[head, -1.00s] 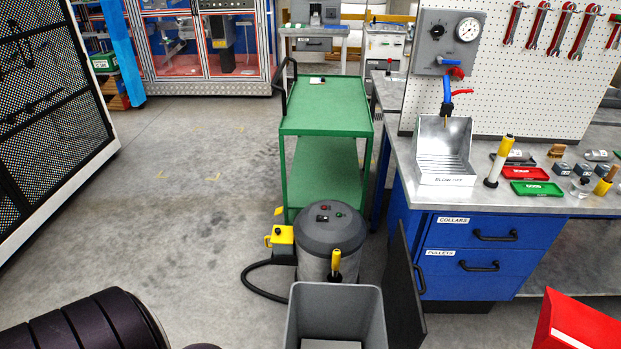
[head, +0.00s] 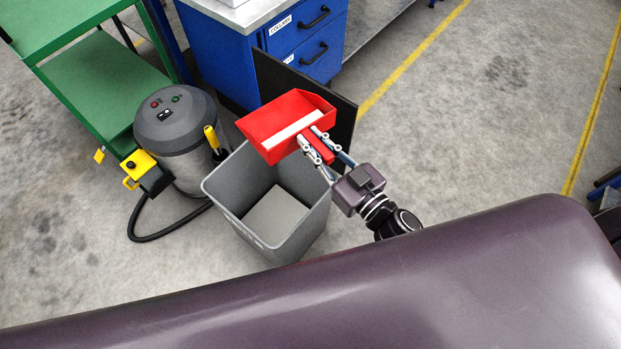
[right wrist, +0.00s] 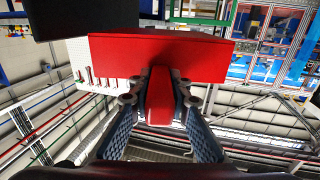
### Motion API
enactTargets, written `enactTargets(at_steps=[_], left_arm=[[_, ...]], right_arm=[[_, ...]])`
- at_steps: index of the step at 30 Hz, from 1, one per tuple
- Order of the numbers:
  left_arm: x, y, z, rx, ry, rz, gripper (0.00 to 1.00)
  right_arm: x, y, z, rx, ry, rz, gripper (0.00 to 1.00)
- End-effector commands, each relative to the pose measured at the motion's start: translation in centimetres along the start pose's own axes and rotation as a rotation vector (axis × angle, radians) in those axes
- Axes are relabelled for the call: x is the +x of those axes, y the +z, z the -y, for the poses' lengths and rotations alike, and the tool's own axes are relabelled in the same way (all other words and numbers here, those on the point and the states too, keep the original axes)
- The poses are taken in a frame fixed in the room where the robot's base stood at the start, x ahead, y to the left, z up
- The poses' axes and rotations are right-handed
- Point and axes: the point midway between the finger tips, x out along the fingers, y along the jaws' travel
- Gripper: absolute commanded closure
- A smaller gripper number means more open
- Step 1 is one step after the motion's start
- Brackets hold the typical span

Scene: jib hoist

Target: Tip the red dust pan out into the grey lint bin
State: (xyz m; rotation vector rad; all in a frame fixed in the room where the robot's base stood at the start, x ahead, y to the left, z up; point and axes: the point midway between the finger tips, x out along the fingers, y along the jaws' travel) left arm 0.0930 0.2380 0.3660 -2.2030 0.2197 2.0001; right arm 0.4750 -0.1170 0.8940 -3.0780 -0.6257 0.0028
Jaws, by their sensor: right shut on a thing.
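The red dust pan (head: 283,113) is held by its handle in my right gripper (head: 319,148). In the head view the pan is over the far right rim of the grey lint bin (head: 290,244), with its open side up to view and a pale strip inside. I cannot tell its exact tilt. The bin is open, and its visible floor is pale grey. In the right wrist view the fingers (right wrist: 160,110) close on both sides of the red handle, with the pan's red body (right wrist: 210,58) beyond. My left gripper is not in view.
A grey canister vacuum (head: 177,125) with a black hose stands left of the bin. A dark panel (head: 330,97) stands behind the pan. A blue drawer bench (head: 230,60) and green cart (head: 100,75) are farther back. Open floor lies to the right.

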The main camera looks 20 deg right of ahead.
Motion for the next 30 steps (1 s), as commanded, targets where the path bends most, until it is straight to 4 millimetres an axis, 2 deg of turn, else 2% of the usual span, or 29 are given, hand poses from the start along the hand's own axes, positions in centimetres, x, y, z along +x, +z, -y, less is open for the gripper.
enactTargets(at_steps=[1,3,6,9,12,16,30], left_arm=[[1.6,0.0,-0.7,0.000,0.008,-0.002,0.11],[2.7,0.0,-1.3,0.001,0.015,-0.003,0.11],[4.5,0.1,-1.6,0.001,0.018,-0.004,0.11],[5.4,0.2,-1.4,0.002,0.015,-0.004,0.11],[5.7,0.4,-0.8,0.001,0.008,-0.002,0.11],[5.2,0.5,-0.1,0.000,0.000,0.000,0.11],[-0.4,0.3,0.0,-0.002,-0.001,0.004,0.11]], right_arm=[[0.2,2.9,0.3,-0.005,-0.043,0.002,1.00],[0.1,5.7,0.8,-0.007,-0.101,0.002,1.00],[-0.2,9.4,1.2,-0.009,-0.173,0.001,1.00],[-0.6,11.3,1.1,-0.006,-0.210,-0.002,1.00],[-0.9,12.0,0.9,-0.005,-0.225,-0.003,1.00],[-0.9,11.8,0.9,-0.004,-0.230,0.004,1.00],[0.2,10.0,1.2,-0.018,-0.230,0.130,1.00]])
